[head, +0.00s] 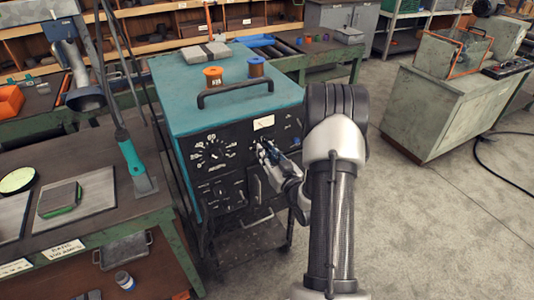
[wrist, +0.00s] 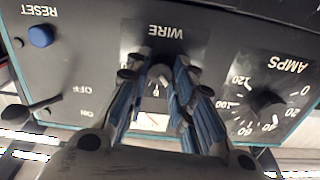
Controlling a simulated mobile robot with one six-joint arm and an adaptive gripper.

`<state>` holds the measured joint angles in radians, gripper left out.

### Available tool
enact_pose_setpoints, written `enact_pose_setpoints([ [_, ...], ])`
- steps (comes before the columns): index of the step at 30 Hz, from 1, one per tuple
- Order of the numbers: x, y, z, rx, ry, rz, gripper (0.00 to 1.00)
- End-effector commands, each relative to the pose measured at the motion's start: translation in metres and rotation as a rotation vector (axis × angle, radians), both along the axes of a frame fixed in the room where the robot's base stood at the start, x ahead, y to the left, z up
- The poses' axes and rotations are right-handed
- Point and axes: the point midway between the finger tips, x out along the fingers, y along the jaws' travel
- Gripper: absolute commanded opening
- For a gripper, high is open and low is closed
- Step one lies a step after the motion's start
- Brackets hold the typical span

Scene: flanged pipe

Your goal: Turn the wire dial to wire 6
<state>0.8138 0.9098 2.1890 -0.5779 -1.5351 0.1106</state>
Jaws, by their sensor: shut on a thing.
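The teal welding machine (head: 190,110) has a black front panel. My gripper (head: 268,152) is at the right part of this panel, below the small white meter (head: 263,122). In the wrist view, which shows the panel upside down, the WIRE label (wrist: 166,31) is readable. The grey wire dial (wrist: 160,76) is between the blue-sided fingers of my gripper (wrist: 160,66), which is shut on it. The fingers cover most of the dial's scale, so I cannot tell which number it points to. In the head view, my gripper hides the dial.
The AMPS dial (head: 214,154) is left of my gripper on the panel. The blue RESET button (wrist: 40,36) and an ON/OFF switch (wrist: 45,103) are nearby. A black handle (head: 235,90) and two spools stand on top. A bench (head: 60,150) is at left; open floor is at right.

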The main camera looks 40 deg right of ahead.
Motion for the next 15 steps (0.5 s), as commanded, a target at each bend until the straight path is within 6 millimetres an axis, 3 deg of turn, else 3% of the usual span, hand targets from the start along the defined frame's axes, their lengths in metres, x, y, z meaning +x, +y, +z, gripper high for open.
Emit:
enact_pose_setpoints([
  [15, 0.0001, -0.0001, -0.0004, 0.089, -0.022, 0.001, 0.00],
])
